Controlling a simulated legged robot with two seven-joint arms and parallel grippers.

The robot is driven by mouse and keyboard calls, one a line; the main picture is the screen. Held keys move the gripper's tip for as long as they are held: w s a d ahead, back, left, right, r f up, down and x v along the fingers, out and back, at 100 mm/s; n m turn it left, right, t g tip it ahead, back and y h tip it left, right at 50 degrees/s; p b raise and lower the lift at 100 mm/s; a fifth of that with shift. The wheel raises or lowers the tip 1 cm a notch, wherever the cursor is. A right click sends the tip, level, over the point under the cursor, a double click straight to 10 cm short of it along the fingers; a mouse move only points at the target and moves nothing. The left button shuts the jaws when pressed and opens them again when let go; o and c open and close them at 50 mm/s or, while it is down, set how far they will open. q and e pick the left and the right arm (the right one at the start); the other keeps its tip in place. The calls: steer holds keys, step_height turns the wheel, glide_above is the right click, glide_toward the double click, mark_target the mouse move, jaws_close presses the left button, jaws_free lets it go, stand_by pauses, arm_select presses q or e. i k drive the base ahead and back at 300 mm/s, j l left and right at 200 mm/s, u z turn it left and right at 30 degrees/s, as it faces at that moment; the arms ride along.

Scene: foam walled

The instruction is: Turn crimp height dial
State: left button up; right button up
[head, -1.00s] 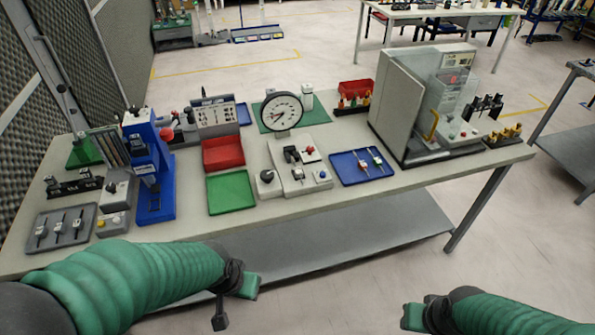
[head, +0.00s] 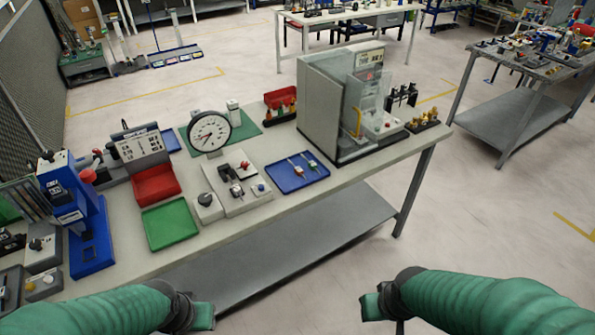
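Several dial-like parts stand on the bench (head: 330,180), and I cannot tell for sure which is the crimp height dial. A grey box with a dark round knob (head: 206,203) sits beside a pale fixture plate (head: 238,188). Another grey box with a dark knob (head: 38,247) is at the far left, next to the blue press (head: 88,235). A large round white-faced gauge (head: 210,132) stands behind. My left gripper (head: 198,317) is at the bottom edge, partly cut off, empty, its fingers apparently apart. My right gripper (head: 378,312) is also low, empty and apparently open. Both are in front of the bench, touching nothing.
A red bin (head: 155,184), a green tray (head: 170,224) and a blue tray (head: 292,176) lie on the bench. A tall grey machine (head: 322,105) stands at its right end. A lower shelf (head: 290,245) runs under the bench.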

mark_target(48, 155)
steer(key=u, duration=1.45)
